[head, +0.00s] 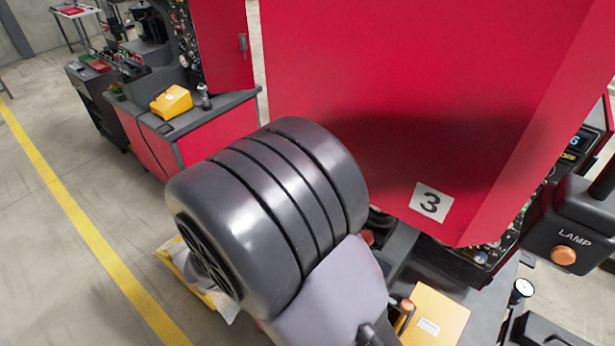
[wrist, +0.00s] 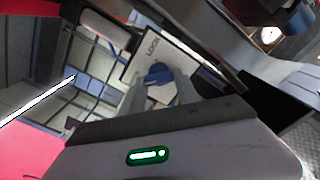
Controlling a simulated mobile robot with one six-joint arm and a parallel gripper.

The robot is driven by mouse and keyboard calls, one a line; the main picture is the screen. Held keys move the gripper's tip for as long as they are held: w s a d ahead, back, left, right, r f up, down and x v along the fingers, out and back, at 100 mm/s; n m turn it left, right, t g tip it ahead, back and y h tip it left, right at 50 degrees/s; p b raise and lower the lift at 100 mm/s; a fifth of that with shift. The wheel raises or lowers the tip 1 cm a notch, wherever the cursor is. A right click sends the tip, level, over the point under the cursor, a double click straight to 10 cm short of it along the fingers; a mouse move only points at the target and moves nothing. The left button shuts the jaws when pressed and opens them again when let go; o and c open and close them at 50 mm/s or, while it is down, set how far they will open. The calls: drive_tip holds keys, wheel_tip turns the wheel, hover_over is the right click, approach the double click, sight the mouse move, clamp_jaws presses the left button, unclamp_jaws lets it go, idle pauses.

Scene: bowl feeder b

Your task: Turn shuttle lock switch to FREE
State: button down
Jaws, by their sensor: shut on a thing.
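The shuttle lock switch shows in the wrist view as a blue knob (wrist: 157,74) on a pale plate (wrist: 182,62) with the lettering LOCK. My gripper (wrist: 160,84) is at the knob, with one grey finger on each side, and is shut on it. The lower part of the knob is partly covered by the fingers. I cannot read a FREE mark or tell exactly which way the knob points. In the head view my own arm and the red cabinet hide the switch and the gripper.
A large red cabinet (head: 400,90) marked 3 stands close ahead. A dark LAMP box (head: 568,235) with an orange button and a gauge (head: 521,290) are at the right. A yellow case (head: 171,102) sits on a bench at the left. Floor at the left is clear.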

drive_tip(key=c, duration=0.9)
unclamp_jaws()
drive_tip(key=v, duration=1.7)
drive_tip(key=shift+s, duration=0.2)
drive_tip(key=shift+a, duration=0.15)
